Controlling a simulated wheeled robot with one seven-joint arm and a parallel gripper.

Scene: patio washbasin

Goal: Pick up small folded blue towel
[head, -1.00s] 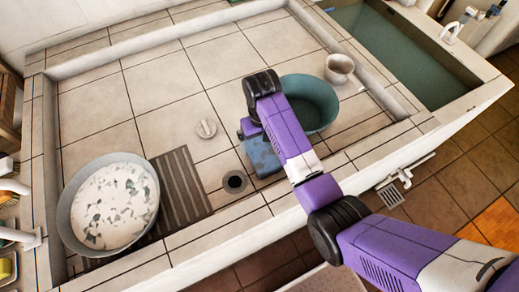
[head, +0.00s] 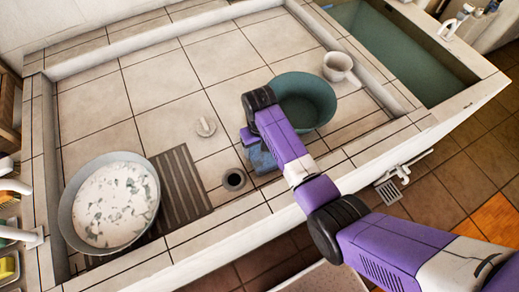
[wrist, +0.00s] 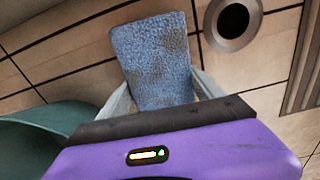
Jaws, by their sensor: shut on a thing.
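The small folded blue towel (wrist: 158,58) lies flat-looking and slightly worn between the two pale fingers of my gripper (wrist: 163,92) in the wrist view. My gripper is shut on it, with the towel's far end sticking out past the fingers. In the head view, the towel (head: 262,160) shows only in part beside the drain hole, because my purple arm and gripper (head: 250,142) cover the rest. I cannot tell whether the towel is touching the tiles or lifted.
A drain hole (head: 233,180), a round knob (head: 205,127) and a grey basin (head: 72,222) are to the left. Tiles behind are clear.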

